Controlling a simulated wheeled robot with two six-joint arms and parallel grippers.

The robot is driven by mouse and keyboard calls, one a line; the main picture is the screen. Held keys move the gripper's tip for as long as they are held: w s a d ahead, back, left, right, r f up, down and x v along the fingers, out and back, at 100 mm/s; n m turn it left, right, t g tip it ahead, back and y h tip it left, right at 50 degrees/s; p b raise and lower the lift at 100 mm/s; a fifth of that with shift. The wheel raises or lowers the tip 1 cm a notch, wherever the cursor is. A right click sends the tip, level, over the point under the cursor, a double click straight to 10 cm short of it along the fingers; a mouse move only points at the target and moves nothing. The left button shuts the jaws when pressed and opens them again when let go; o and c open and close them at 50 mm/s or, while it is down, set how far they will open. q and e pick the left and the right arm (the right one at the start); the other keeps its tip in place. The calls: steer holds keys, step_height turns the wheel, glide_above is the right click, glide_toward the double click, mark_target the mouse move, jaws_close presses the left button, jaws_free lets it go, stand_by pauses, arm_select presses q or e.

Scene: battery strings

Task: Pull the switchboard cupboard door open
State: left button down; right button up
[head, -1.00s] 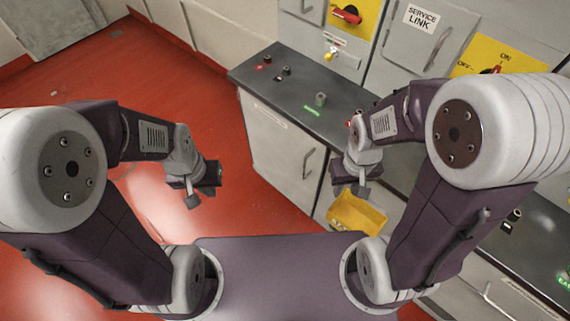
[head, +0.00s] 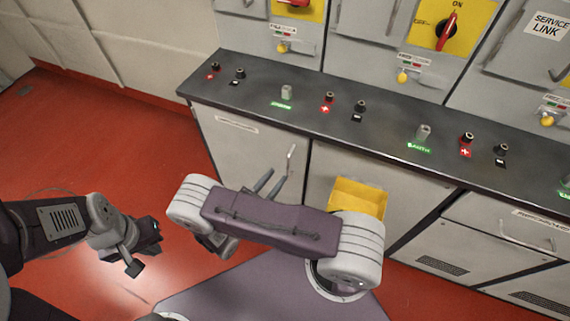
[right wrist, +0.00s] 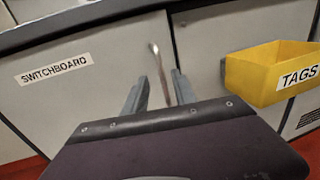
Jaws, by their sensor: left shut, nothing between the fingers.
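The switchboard cupboard door (head: 235,150) is the pale grey leftmost door under the dark worktop. It looks closed. In the right wrist view its label (right wrist: 55,68) reads SWITCHBOARD. Its upright metal bar handle (head: 291,160) is near the door's right edge, and it also shows in the right wrist view (right wrist: 157,65). My right gripper (head: 267,186) is open in front of the door. In the right wrist view the handle appears between its fingers (right wrist: 159,92); whether it touches them I cannot tell. My left gripper (head: 145,252) is shut and empty over the red floor.
A yellow TAGS bin (head: 360,197) hangs right of the door, close to my right arm; it also shows in the right wrist view (right wrist: 268,72). The dark worktop (head: 300,125) with several terminals runs above. Red floor (head: 100,150) is clear at left.

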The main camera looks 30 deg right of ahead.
steer(key=x, duration=0.7)
steer(key=shift+d, duration=0.25)
steer(key=shift+w+f, duration=0.1)
steer(key=shift+w, duration=0.05)
jaws_close()
stand_by(0.8)
